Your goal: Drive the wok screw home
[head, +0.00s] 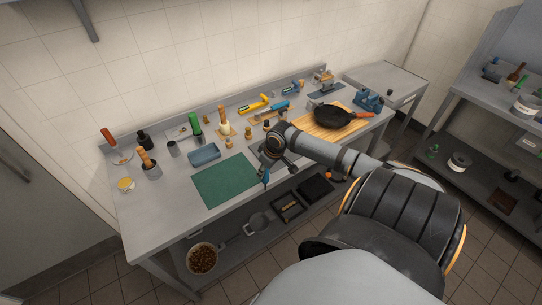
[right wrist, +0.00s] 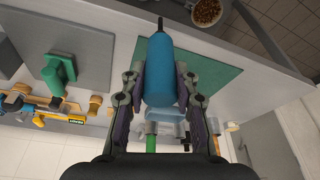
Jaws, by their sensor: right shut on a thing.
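The wok (head: 331,116), a dark pan with an orange-brown handle (head: 363,115), lies on a wooden board (head: 306,125) toward the right of the bench. Its screw is too small to make out. My right gripper (head: 266,170) is over the front edge of the bench, beside the green mat and left of the wok. In the right wrist view the gripper (right wrist: 160,88) is shut on a blue screwdriver (right wrist: 160,62), whose dark shaft points up the picture, away from the palm. My left gripper is not in view.
The green mat (head: 226,180) is bare. A blue tray (head: 204,154), wooden-handled tools and a yellow tool (head: 255,104) stand along the back. A blue vise-like tool (head: 369,99) is right of the wok. The lower shelf holds a bowl of brown pieces (head: 202,259).

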